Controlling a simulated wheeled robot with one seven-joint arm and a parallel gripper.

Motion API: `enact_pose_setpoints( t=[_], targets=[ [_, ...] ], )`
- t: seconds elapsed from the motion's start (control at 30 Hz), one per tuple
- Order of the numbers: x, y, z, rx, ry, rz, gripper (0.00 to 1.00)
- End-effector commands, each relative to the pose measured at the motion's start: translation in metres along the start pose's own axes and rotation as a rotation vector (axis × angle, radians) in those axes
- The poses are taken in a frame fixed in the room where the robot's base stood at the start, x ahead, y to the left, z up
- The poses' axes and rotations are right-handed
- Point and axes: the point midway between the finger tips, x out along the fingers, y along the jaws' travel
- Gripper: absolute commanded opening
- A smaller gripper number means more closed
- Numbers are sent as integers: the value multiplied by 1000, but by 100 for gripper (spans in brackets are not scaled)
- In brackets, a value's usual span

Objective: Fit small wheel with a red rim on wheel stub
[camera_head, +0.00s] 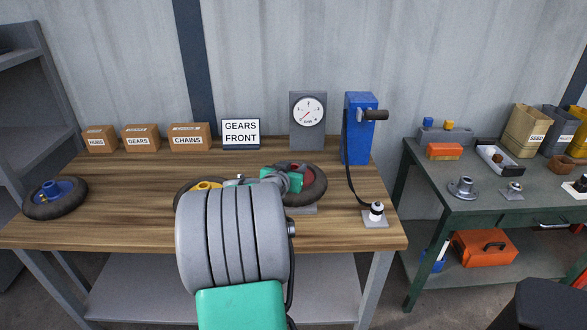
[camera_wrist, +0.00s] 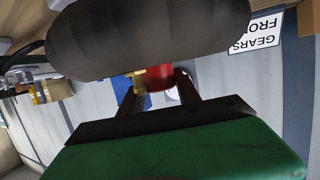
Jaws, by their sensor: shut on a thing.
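The small wheel with the red rim (camera_head: 314,184) is at the middle right of the wooden bench in the head view, partly hidden by my arm. In the wrist view its dark tyre (camera_wrist: 150,35) fills the top, and its red hub (camera_wrist: 161,76) sits between my fingers. My gripper (camera_wrist: 159,80) is shut on this red hub. In the head view my gripper (camera_head: 284,180) is mostly hidden behind my arm. A grey plate (camera_head: 302,209) shows just below the wheel. I cannot tell whether it carries the wheel stub, or whether the wheel touches it.
A wheel with a yellow hub (camera_head: 205,185) is partly behind my arm. A wheel with a blue hub (camera_head: 57,192) lies far left. A blue pump (camera_head: 360,130) stands at right, its hose running to a small plate (camera_head: 375,221). Boxes, sign and gauge line the back.

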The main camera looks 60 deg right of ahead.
Motion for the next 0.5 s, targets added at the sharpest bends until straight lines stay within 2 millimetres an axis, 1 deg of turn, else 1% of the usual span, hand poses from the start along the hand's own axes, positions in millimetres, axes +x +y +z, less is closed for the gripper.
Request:
enact_pose_setpoints(
  t=[0.03,0.5],
  targets=[
    [0,0,-4,3,11,-1,0],
    [3,0,5,3,11,-1,0]
  ],
)
